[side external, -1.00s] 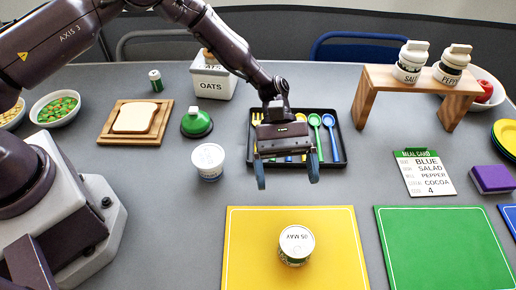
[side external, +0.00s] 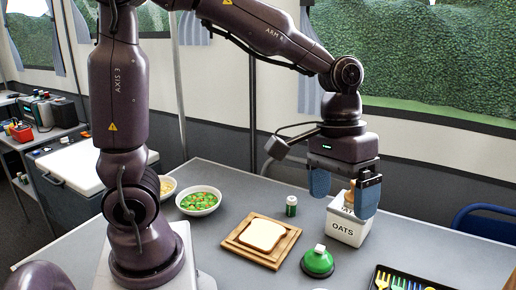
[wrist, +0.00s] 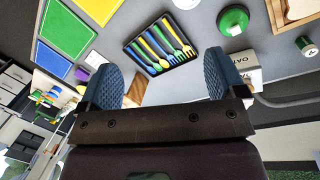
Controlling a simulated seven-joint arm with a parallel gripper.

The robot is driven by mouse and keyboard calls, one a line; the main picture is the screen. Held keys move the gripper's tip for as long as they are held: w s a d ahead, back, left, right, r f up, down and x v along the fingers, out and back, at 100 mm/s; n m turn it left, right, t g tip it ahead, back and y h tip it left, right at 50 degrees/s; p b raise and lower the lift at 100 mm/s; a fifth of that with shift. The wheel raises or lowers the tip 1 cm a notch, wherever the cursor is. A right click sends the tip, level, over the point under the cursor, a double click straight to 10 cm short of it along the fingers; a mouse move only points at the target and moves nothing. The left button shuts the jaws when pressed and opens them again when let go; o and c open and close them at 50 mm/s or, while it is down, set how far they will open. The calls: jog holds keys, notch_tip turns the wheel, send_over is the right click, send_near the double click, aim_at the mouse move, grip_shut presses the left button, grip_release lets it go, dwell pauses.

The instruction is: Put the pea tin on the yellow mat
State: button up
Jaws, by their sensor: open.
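I can read no pea label. A small green tin or jar with a pale lid (side external: 291,205) stands behind the bread board; it also shows at the right edge of the wrist view (wrist: 306,46). The yellow mat (wrist: 98,8) is cut by the top edge of the wrist view and out of the side view. No tin shows on its visible part. My gripper (side external: 343,205) is open and empty, fingers down, overlapping the oats canister in the side view. In the wrist view my gripper (wrist: 160,65) has nothing between its fingers.
The oats canister (side external: 346,232) is close by the fingers. The bread board (side external: 232,241), green domed object (side external: 318,262), salad bowl (side external: 199,201) and cutlery tray (side external: 382,270) share the table. The green mat (wrist: 67,27) and blue mat (wrist: 50,60) lie beside the yellow one.

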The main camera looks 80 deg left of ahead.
jog(key=s+a+r+m+t+y, duration=0.2)
jog(key=s+a+r+t, duration=0.3)
jog(key=s+a, duration=0.3)
jog(key=s, duration=0.2)
jog(key=shift+s+a+m, duration=0.2)
jog(key=shift+s+m, duration=0.2)
